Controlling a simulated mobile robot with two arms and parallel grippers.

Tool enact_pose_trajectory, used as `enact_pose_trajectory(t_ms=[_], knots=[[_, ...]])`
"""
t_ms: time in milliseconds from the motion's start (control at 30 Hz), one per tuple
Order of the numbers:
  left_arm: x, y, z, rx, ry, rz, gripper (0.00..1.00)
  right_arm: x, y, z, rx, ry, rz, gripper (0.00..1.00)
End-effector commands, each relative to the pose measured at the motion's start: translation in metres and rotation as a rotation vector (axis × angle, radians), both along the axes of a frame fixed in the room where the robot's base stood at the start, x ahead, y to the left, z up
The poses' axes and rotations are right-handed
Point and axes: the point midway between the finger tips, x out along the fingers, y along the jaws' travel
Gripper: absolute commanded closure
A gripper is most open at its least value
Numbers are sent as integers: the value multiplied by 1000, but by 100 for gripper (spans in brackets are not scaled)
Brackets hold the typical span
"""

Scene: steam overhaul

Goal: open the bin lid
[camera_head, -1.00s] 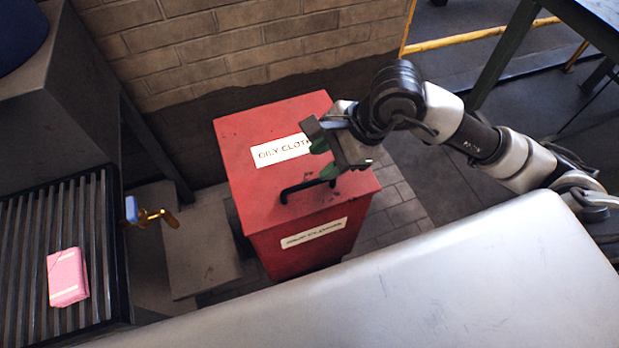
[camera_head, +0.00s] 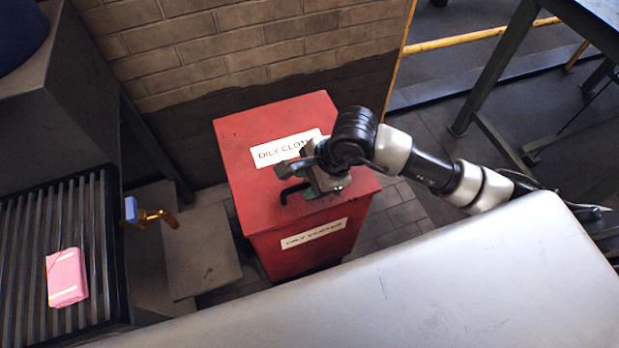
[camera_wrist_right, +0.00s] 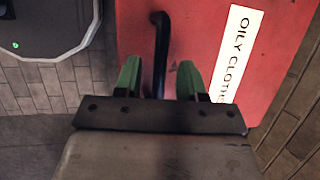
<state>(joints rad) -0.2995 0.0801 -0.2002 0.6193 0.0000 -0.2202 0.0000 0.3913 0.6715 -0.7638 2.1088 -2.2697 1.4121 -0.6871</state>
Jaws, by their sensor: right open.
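The red bin (camera_head: 306,249) stands on the floor against the brick wall, with its lid (camera_head: 245,137) shut and a white label lettered "OILY CLOTH" on top. A black bar handle (camera_head: 287,190) sits near the lid's front edge, partly hidden by my right gripper (camera_head: 306,180). In the right wrist view, the handle (camera_wrist_right: 161,50) runs between the green fingertips of the right gripper (camera_wrist_right: 160,77), closer to the left one. The fingers are apart and not closed on it. My left gripper is not in view.
A silver-grey surface (camera_head: 450,270) fills the foreground. On the left, a slatted rack (camera_head: 25,250) holds a pink cloth bundle (camera_head: 66,278), beside a brass tap with a blue part (camera_head: 131,209). A green-legged table (camera_head: 490,75) stands at the upper right.

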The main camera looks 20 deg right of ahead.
Motion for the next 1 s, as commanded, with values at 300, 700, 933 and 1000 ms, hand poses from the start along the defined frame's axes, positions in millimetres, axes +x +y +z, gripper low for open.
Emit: enact_pose_trajectory(t_ms=[300, 700, 933, 1000], knots=[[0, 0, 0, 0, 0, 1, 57, 0, 0, 0, 0, 0, 0, 78], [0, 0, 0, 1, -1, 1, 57, 0, 0, 1, 0, 1, 0, 100], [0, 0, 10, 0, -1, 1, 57, 4, 0, 16, -1, 35, 1, 100], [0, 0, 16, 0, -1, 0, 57, 7, 0, 26, -4, 65, 0, 100]])
